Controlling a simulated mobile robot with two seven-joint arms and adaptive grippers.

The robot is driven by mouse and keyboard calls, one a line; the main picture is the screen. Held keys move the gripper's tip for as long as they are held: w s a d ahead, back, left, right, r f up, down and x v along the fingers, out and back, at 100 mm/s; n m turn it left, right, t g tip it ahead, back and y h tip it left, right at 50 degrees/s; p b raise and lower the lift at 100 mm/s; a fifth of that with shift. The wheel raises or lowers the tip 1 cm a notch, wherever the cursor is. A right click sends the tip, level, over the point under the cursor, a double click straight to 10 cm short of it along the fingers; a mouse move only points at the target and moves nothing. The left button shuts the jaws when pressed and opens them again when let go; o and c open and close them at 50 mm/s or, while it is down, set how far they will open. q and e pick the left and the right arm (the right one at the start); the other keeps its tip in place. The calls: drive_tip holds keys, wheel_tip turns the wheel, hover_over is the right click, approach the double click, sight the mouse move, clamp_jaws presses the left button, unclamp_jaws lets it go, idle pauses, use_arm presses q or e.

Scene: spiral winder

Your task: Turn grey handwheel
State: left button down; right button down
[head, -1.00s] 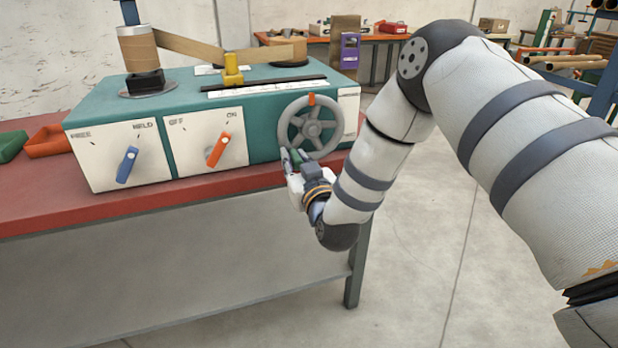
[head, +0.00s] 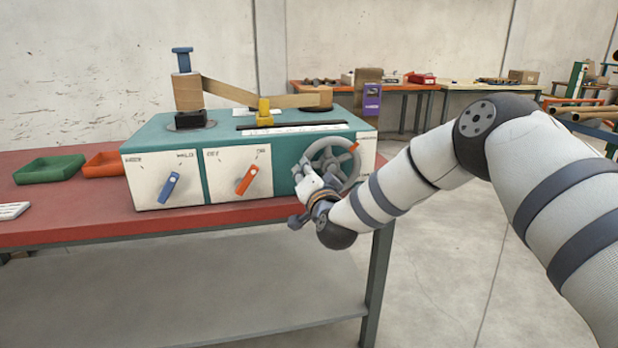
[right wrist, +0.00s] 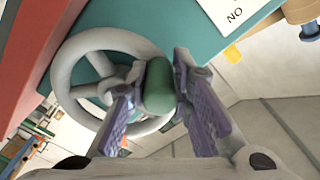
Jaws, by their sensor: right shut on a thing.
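The grey handwheel (head: 348,158) is on the right end of the front of the teal and white machine (head: 285,138). An orange mark (head: 354,147) sits on its rim at the upper right. In the right wrist view the wheel (right wrist: 68,75) shows spokes and a green handle (right wrist: 158,88). My right gripper (head: 303,178) is at the wheel's left side in the head view. In the right wrist view its fingers (right wrist: 157,72) are shut on the green handle, one on each side. In the head view, the gripper and wrist hide the wheel's lower left. My left gripper is not in view.
A blue knob (head: 168,187) and an orange knob (head: 246,180) are on the machine's front, left of the wheel. Green (head: 48,170) and orange (head: 101,165) trays lie on the red bench (head: 75,215). Open floor lies right of the bench.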

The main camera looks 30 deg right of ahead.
drive_tip(key=shift+r+m, duration=0.55)
drive_tip(key=shift+m, duration=0.35)
drive_tip(key=shift+d, duration=0.1)
drive_tip(key=c, duration=1.4)
unclamp_jaws()
drive_tip(key=v, duration=1.2)
